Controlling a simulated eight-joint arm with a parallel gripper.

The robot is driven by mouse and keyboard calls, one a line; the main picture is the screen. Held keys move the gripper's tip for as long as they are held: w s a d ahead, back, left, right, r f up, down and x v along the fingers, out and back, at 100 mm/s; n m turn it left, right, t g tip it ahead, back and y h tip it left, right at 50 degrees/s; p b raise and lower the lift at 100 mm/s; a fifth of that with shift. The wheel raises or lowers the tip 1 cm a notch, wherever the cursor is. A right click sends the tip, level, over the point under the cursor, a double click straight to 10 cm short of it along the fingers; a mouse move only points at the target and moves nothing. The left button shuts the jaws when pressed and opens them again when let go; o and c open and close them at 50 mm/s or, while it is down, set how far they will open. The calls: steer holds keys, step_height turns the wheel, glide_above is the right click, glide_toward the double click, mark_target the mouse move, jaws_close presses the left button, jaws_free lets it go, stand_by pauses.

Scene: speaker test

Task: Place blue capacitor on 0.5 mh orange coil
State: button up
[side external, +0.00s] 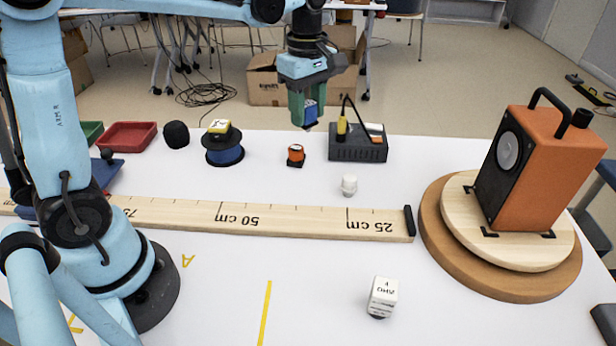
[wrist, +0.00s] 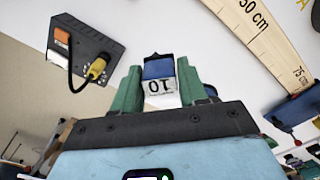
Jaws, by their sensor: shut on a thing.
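My gripper (side external: 304,120) has green fingers and is shut on the blue capacitor (side external: 311,111). It holds the capacitor in the air above the back part of the white table. In the wrist view, the blue capacitor (wrist: 158,69) sits between the two fingertips of my gripper (wrist: 159,76), with a white face marked "10" towards the camera. The small orange coil (side external: 296,154), with a dark top and base, stands on the table. In the side view it is below the capacitor and slightly left, clearly apart from it. I cannot make out the coil in the wrist view.
A dark box (side external: 358,150) with a yellow plug and cable stands just right of the coil. A blue spool (side external: 223,153) with a yellow-topped piece stands left. A white knob-like piece (side external: 349,185), wooden ruler (side external: 290,221) and orange speaker (side external: 540,165) are nearer the front and right.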

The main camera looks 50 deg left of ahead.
steer(key=a+f, duration=0.1)
steer(key=a, duration=0.1)
steer(key=w+a+f, duration=0.1)
steer(key=a+f, duration=0.1)
steer(key=w+a+f, duration=0.1)
steer(key=a, duration=0.2)
steer(key=shift+w+f, duration=0.2)
steer(key=shift+f, duration=2.05)
steer(key=shift+f, duration=0.1)
steer(key=o, duration=1.1)
steer(key=shift+c, duration=0.2)
step_height(320, 180, up, 12)
steer(key=s+d+f+m+t, duration=0.2)
steer(key=s+m, duration=0.4)
steer(key=m, duration=0.3)
steer(key=s+d+f+m+t, duration=0.3)
steer(key=s+d+m+t, duration=0.2)
steer(key=m, duration=0.4)
steer(key=shift+s+d, duration=0.8)
steer(key=shift+s, duration=0.45)
